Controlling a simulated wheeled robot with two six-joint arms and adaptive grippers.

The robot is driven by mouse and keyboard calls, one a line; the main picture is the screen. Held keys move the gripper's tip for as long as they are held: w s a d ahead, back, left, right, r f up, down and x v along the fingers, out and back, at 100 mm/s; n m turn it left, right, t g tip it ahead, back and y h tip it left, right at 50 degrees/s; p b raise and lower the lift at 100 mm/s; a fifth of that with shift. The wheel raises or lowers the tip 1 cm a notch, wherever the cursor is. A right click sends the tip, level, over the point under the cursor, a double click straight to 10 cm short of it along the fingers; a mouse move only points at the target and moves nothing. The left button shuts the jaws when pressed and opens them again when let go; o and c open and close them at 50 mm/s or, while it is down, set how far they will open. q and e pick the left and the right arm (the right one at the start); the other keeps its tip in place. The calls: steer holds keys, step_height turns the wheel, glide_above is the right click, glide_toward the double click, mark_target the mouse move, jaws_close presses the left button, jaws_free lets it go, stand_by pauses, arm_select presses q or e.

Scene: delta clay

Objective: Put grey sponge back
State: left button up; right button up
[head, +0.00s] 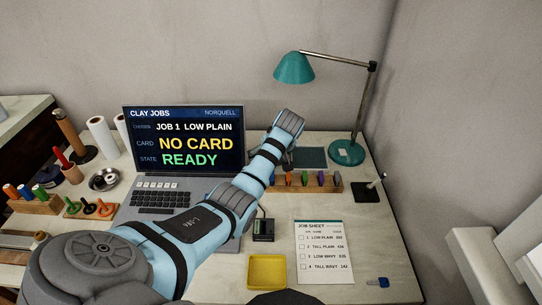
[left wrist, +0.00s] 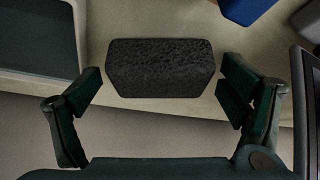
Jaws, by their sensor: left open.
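A dark grey, rough-textured sponge (left wrist: 160,68) lies in the left wrist view between the two fingers of my left gripper (left wrist: 161,84). The fingers are open, with a visible gap on each side of the sponge. In the head view my left arm reaches from the lower left to the back of the desk, and the left gripper (head: 289,156) is near the dark teal tray (head: 314,157). The sponge is not clearly seen in the head view, where my arm covers that area. My right gripper is not in view.
A wooden rack (head: 330,187) with several coloured pieces stands just in front of the left gripper. A teal lamp (head: 347,151) stands to the right. A laptop (head: 187,142) stands to the left. A yellow tray (head: 267,271) and a job sheet (head: 323,262) lie nearer.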

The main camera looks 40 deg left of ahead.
arm_select(q)
steer(key=shift+d+r, duration=0.1)
steer(key=shift+r, duration=0.25)
steer(key=p+v, duration=0.4)
steer(key=v, duration=0.7)
steer(key=shift+r, duration=0.25)
steer(key=shift+s+d, duration=0.1)
